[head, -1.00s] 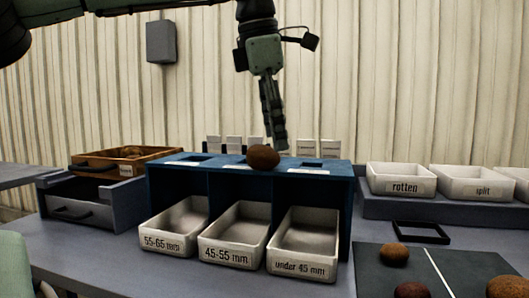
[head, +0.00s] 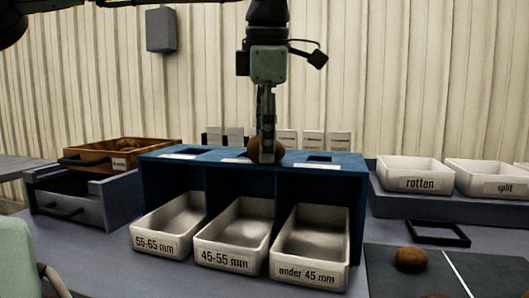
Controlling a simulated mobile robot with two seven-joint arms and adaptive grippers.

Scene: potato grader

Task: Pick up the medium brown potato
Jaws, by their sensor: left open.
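A brown potato (head: 280,154) sits on top of the blue grader (head: 345,163), around its middle hole. My left gripper (head: 266,158) points straight down at this potato, with its fingers in front of it and hiding its middle. The gripper is open; I cannot tell whether the fingers touch the potato. Another brown potato (head: 411,259) lies on the dark mat (head: 400,285) at the lower right, and a further one is cut off by the bottom edge. My right gripper is not in view.
White bins marked 55-65 mm (head: 165,243), 45-55 mm (head: 225,257) and under 45 mm (head: 308,273) stand under the grader. White trays marked rotten (head: 417,184) and split (head: 503,188) are at right. A wooden crate (head: 130,148) stands at left. A black frame (head: 437,240) lies by the mat.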

